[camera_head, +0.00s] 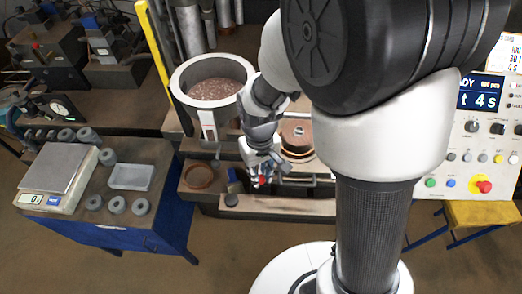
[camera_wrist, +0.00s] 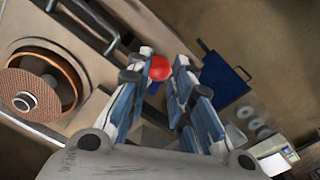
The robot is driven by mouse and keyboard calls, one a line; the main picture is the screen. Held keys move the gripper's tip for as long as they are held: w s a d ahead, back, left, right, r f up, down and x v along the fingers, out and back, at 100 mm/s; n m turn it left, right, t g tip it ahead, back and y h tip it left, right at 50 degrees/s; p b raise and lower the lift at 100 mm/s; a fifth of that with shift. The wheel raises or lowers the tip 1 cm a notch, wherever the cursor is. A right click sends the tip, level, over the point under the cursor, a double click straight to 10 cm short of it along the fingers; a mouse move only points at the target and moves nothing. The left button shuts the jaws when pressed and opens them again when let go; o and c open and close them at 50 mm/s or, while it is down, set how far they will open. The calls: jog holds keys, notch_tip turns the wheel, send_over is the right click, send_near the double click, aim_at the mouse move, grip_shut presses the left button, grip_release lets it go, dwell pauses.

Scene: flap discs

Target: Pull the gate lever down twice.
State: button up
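The gate lever ends in a red ball knob (camera_wrist: 159,68), which sits between my fingertips in the wrist view. In the head view the knob is a small red spot (camera_head: 262,182) at the front of the machine. My gripper (camera_wrist: 165,62) is part closed, with one finger on each side of the knob and little or no gap. In the head view my gripper (camera_head: 262,172) points down at the machine's front edge. The lever's shaft is mostly hidden behind the fingers.
A large round hopper (camera_head: 212,92) stands behind my gripper. A brown ring (camera_head: 199,176) lies to its left. A blue bench (camera_head: 105,200) with a scale (camera_head: 58,178) and tray (camera_head: 131,177) is left. A control panel (camera_head: 482,135) is right.

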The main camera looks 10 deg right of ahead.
notch_tip(320, 180, up, 10)
jog(key=p, duration=0.7)
jog(key=shift+p, duration=0.4)
jog(key=shift+f, duration=0.1)
dwell(0.5)
jog(key=s+d+f+m+t+b, duration=0.1)
jog(key=s+b, duration=0.5)
jog(key=b, duration=0.6)
jog(key=s+d+f+m+t+b, duration=0.1)
jog(key=s+d+f+t+b, duration=0.2)
jog(key=s+b, duration=0.4)
notch_tip(320, 180, down, 2)
jog(key=d+b, duration=0.1)
jog(key=b, duration=0.4)
jog(key=shift+s+d+f+m+t+b, duration=0.25)
jog(key=shift+s+d+m+t+b, duration=0.05)
jog(key=shift+m+b, duration=0.1)
